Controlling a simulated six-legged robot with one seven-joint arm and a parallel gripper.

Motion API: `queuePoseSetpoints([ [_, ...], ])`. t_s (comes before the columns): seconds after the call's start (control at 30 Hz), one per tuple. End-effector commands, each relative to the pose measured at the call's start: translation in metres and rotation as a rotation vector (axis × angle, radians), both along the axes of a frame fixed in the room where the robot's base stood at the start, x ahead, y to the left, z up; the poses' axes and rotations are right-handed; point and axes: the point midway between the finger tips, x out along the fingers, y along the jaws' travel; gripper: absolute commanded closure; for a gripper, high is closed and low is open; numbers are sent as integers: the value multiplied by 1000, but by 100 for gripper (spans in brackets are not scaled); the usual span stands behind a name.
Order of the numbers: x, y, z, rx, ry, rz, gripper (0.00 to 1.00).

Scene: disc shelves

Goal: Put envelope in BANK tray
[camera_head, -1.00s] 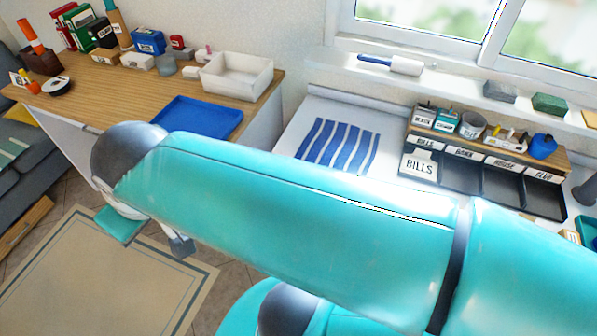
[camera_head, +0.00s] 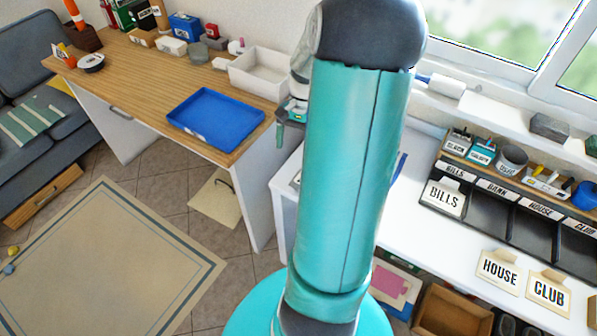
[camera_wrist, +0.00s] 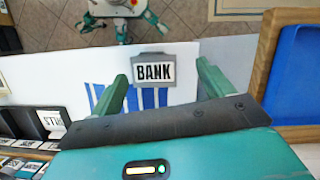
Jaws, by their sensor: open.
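The BANK envelope (camera_wrist: 154,72) lies by the striped cloth in the wrist view, its label facing up. My gripper (camera_wrist: 161,74) is open, with one finger on each side of the envelope in that view; I cannot tell the height gap. In the head view my gripper (camera_head: 284,122) shows beside my arm, over the white desk's left end, and the envelope is hidden. The BANK tray (camera_head: 483,215) is the second black compartment from the left in the organizer at right, and looks empty where visible.
The BILLS envelope (camera_head: 445,198) stands in the leftmost compartment. A wooden desk with a blue tray (camera_head: 215,118) and a white bin (camera_head: 262,70) is at left. The striped cloth (camera_wrist: 145,97) is mostly hidden by my arm in the head view.

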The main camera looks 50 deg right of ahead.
Motion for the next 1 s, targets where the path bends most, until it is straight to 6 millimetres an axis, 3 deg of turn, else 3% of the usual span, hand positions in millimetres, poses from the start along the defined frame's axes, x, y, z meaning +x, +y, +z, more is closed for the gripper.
queuePoseSetpoints([
  [0.1,-20,-23,-24,70,13,-115,20],
  [0.23,-28,-31,-35,100,16,-163,20],
  [0.37,-31,-27,-50,106,18,-169,20],
  [0.63,-33,-8,-97,105,18,-166,20],
  [1.0,-35,3,-133,104,16,-167,20],
])
